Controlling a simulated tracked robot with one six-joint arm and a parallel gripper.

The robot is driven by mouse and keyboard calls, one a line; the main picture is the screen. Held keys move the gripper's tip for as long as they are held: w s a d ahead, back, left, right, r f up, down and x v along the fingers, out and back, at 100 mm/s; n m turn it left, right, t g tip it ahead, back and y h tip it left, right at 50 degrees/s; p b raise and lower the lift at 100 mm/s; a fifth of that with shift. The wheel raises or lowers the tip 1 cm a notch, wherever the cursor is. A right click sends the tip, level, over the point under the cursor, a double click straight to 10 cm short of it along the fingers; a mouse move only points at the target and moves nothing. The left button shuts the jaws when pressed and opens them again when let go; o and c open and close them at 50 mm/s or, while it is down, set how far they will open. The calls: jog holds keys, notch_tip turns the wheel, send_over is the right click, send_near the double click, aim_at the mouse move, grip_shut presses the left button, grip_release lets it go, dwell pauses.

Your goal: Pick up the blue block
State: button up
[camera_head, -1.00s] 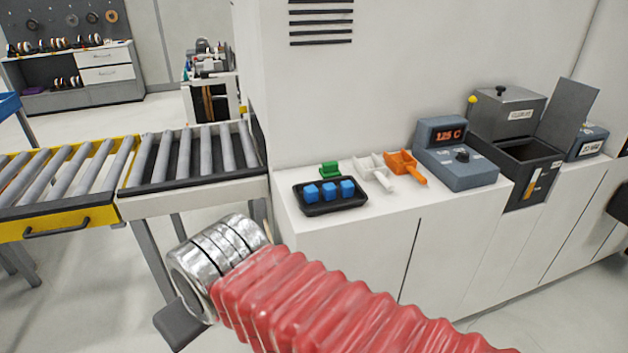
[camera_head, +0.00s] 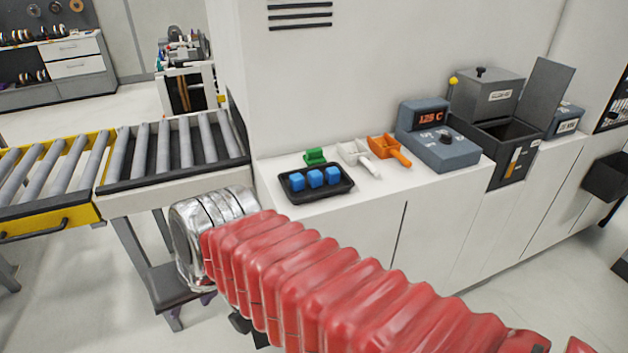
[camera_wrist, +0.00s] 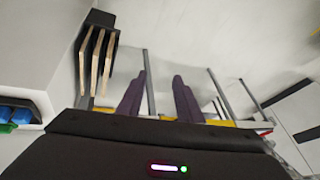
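Three blue blocks, at left (camera_head: 297,181), middle (camera_head: 315,178) and right (camera_head: 333,175), sit in a row in a black tray (camera_head: 320,195) on the white cabinet top. In the wrist view, blue blocks (camera_wrist: 18,114) show at the left edge, well to the left of my gripper (camera_wrist: 159,77). Its two dark purple fingers are apart with nothing between them. In the head view my red-sleeved arm hides most of the gripper, low and left of the tray.
A green scoop (camera_head: 314,157) stands behind the tray; white (camera_head: 355,153) and orange (camera_head: 388,147) scoops lie to the right. Beyond are a heater box (camera_head: 440,150) reading 125 C and an open dark bin (camera_head: 505,145). A roller conveyor (camera_head: 165,155) stands left of the cabinet.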

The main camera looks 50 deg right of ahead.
jog(key=w+d+m+t+y, duration=0.1)
jog(key=w+d+m+y, duration=0.1)
jog(key=w+d+m, duration=0.6)
jog(key=m+t+h, duration=0.6)
jog(key=m+h, duration=0.3)
jog(key=m, duration=2.1)
send_near(317, 178)
jog(key=s+r, duration=0.1)
jog(key=s, duration=0.1)
jog(key=shift+a, duration=0.5)
jog(key=shift+w, duration=0.15)
jog(key=x, duration=0.7)
jog(key=shift+w+d+f, duration=0.1)
jog(key=shift+f, duration=0.05)
jog(key=shift+w+d+f, duration=0.15)
jog(key=shift+w+d, duration=0.1)
jog(key=shift+w, duration=0.15)
